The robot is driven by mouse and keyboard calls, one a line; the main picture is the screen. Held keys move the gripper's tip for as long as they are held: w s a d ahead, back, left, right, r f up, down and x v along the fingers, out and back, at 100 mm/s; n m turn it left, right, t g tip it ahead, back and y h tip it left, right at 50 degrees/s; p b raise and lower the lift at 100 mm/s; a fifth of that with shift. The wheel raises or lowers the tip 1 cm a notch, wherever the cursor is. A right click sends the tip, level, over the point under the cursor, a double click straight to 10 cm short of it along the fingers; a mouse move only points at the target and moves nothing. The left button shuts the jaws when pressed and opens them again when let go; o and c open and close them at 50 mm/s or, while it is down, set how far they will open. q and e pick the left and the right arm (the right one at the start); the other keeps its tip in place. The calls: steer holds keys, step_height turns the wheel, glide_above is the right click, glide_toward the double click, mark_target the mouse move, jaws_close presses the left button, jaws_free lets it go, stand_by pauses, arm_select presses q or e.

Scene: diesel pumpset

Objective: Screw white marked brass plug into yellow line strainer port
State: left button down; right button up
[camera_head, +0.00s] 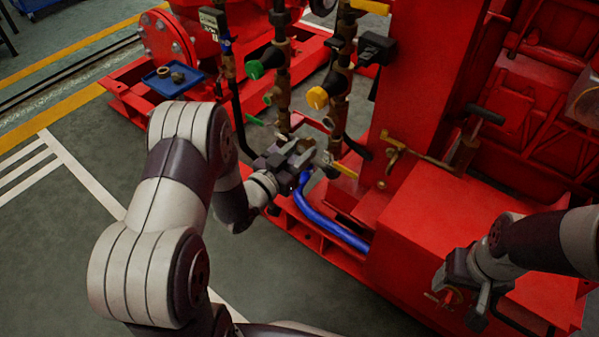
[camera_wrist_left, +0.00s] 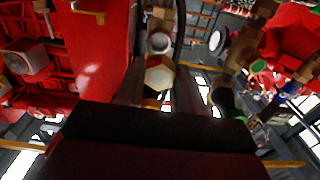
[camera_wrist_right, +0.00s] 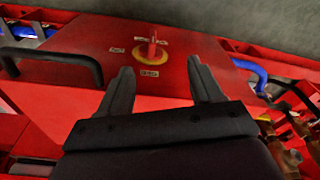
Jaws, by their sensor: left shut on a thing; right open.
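The brass plug (camera_wrist_left: 159,77) shows in the left wrist view as a hexagon with a pale face. It sits between the fingers of my left gripper (camera_wrist_left: 162,82), which is shut on it. A round, pale-rimmed port (camera_wrist_left: 160,43) shows just beyond the plug; whether they touch cannot be told. In the head view my left gripper (camera_head: 312,152) is at the lower pipework, below the yellow fitting (camera_head: 318,97) on the right-hand line; the plug is not clear there. My right gripper (camera_head: 462,300) is open and empty over the red box; its spread fingers show in the right wrist view (camera_wrist_right: 163,88).
A blue tray (camera_head: 155,86) with small brass rings stands at left. A green fitting (camera_head: 255,70) is on the neighbouring line. A blue hose (camera_head: 325,222) curves below my left gripper. A red column (camera_head: 420,90) rises to its right. A red switch (camera_wrist_right: 151,50) tops the box.

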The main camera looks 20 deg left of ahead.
arm_select(q)
steer(key=shift+s+r, duration=0.1)
steer(key=shift+w, duration=0.2)
steer(key=w+n, duration=0.1)
steer(key=n, duration=0.7)
steer(key=w+d+n, duration=0.1)
steer(key=w+n, duration=0.1)
steer(key=n, duration=0.6)
steer(key=w+d+n, duration=0.1)
steer(key=w+n, duration=0.1)
steer(key=n, duration=0.6)
steer(key=shift+b, duration=0.4)
steer(key=shift+r+p, duration=0.1)
steer(key=shift+p, duration=0.3)
